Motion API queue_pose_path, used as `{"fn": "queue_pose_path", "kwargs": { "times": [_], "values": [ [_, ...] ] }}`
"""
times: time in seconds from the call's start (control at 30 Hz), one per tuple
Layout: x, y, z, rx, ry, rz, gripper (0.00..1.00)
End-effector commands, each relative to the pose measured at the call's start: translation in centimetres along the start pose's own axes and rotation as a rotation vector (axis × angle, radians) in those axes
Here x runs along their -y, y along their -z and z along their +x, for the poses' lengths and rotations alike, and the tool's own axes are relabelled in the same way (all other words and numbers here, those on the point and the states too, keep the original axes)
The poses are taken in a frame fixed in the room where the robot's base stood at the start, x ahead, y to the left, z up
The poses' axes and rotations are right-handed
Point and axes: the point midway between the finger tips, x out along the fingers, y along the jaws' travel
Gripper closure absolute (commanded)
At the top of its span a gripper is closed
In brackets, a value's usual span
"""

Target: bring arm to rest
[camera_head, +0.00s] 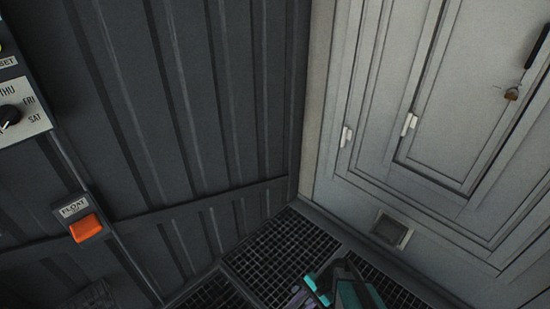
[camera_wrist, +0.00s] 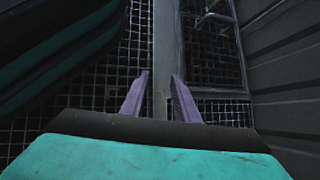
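My gripper (camera_wrist: 160,84) shows in the wrist view as two purple fingers standing apart, with nothing between them. It points down over the dark grated floor (camera_wrist: 85,125). In the head view my arm, teal and dark, shows at the bottom edge, right of centre, above the floor grating (camera_head: 285,250). A bit of purple finger shows there beside it, and the rest is cut off by the frame edge.
A dark corrugated wall (camera_head: 160,90) fills the left, with a dial panel (camera_head: 22,112) and an orange float switch (camera_head: 86,227). A pale door (camera_head: 455,100) with hinges is on the right. A small square vent (camera_head: 391,230) sits low on that side.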

Motion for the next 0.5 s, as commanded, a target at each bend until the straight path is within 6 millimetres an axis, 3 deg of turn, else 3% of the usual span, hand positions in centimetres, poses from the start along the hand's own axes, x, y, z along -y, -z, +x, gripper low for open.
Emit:
{"fn": "queue_pose_path", "kwargs": {
  "times": [0.03, 0.2, 0.5],
  "values": [
    [-1.5, -1.6, 0.7, -0.013, -0.063, -0.051, 0.72],
    [-6.3, -3.7, 1.6, -0.071, -0.266, -0.234, 0.72],
    [-12.2, -3.6, -0.6, -0.152, -0.505, -0.471, 0.72]
  ]
}}
